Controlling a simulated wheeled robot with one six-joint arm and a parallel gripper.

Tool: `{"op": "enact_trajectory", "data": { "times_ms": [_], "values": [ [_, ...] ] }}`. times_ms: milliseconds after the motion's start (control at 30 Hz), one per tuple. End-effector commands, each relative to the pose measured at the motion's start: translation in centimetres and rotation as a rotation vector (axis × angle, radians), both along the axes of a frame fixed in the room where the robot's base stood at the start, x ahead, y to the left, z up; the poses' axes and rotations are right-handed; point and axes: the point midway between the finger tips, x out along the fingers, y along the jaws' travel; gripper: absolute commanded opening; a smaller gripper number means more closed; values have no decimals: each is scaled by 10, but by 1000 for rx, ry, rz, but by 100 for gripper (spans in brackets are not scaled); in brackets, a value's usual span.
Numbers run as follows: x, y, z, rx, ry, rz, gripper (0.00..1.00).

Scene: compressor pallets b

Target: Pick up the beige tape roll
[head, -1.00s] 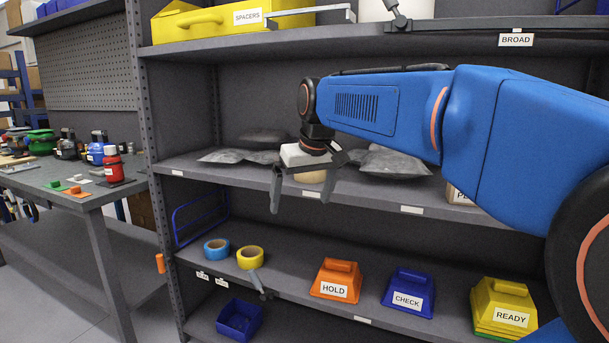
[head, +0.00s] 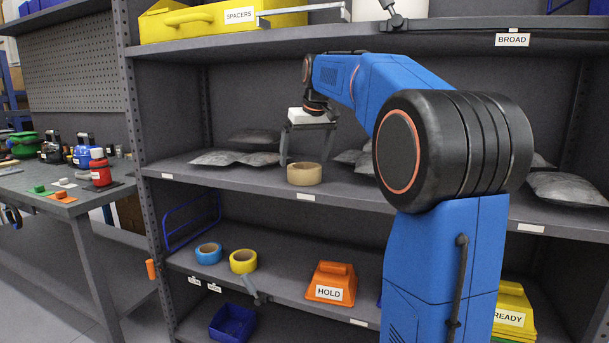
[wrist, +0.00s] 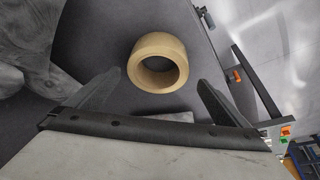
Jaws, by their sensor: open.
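The beige tape roll (head: 304,174) lies flat on the middle shelf near its front edge. It also shows in the wrist view (wrist: 157,63), ahead of and between my two fingers, with its hole visible. My gripper (head: 307,156) is open and empty in the head view, above and behind the roll. In the wrist view my gripper's fingers (wrist: 150,88) are spread wide apart, and neither touches the roll.
Grey bags (head: 236,157) lie on the middle shelf (head: 190,176) left of and behind the roll. The shelf above carries a yellow SPACERS bin (head: 215,20). Blue (head: 208,254) and yellow (head: 243,261) tape rolls and an orange HOLD block (head: 331,282) are on the shelf below.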

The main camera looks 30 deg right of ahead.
Motion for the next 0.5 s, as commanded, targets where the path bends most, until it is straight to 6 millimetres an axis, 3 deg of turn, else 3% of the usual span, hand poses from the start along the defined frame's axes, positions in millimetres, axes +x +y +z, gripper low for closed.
{"op": "enact_trajectory", "data": {
  "times_ms": [500],
  "values": [
    [15,-6,-48,0,0,0,100]
  ]
}}
